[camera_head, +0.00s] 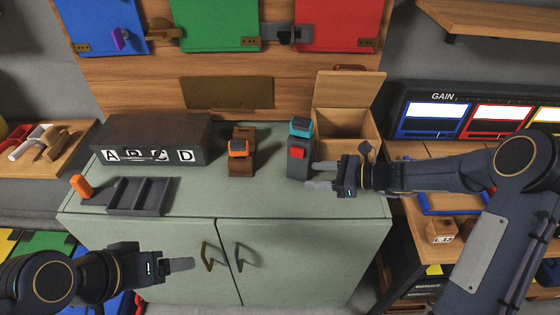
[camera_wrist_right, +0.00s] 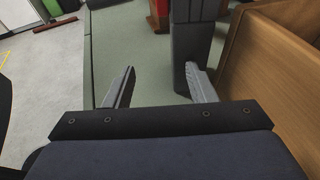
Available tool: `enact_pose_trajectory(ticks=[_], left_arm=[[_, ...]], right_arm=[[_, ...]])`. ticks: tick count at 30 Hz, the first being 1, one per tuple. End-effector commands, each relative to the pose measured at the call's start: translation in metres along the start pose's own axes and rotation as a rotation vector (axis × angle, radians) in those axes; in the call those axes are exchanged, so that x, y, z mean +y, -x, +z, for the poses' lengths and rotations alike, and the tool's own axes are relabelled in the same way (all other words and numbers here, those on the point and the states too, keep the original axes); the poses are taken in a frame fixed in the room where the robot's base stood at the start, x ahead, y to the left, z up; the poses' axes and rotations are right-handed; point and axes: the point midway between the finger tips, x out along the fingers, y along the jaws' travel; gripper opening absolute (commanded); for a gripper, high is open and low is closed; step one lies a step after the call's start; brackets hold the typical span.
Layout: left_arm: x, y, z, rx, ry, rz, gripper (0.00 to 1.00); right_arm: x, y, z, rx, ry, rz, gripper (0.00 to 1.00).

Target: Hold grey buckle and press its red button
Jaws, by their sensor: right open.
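The grey buckle (camera_head: 297,168) stands upright on the green cabinet top, with a red button (camera_head: 298,153) on its front and a cyan-and-black piece (camera_head: 301,127) at its top. My right gripper (camera_head: 322,175) is open beside the buckle's right side, its fingers pointing left. In the right wrist view the buckle (camera_wrist_right: 190,45) stands beyond the fingertips, nearer the right finger of the open right gripper (camera_wrist_right: 160,80). Nothing shows between those fingers. My left gripper (camera_head: 193,264) is low in front of the cabinet, away from the buckle; its finger opening is unclear.
An open wooden box (camera_head: 345,123) stands close behind and right of the buckle. A brown holder with an orange piece (camera_head: 239,148) is to the left. A dark lettered box (camera_head: 150,140) and grey tray (camera_head: 141,196) are farther left. The front middle of the cabinet top (camera_head: 240,198) is clear.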

Motion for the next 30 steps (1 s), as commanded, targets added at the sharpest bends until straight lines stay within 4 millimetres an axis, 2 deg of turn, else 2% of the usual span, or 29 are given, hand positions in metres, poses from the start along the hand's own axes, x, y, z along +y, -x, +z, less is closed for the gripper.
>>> enact_pose_trajectory(ticks=[12, 18, 24, 30], left_arm=[[-0.009, -0.021, 0.010, -0.001, 0.002, 0.002, 0.73], [-0.011, -0.026, 0.013, -0.001, 0.002, 0.002, 0.73], [-0.013, -0.029, 0.014, -0.001, 0.002, 0.002, 0.73], [-0.012, -0.028, 0.014, -0.001, 0.002, 0.002, 0.73]], right_arm=[[0.002, -0.060, -0.003, 0.001, 0.002, 0.005, 0.51], [0.002, -0.082, -0.003, 0.002, 0.003, 0.004, 0.51], [0.002, -0.093, -0.001, 0.002, 0.002, 0.004, 0.51], [0.002, -0.094, -0.001, 0.002, 0.002, 0.003, 0.51]])
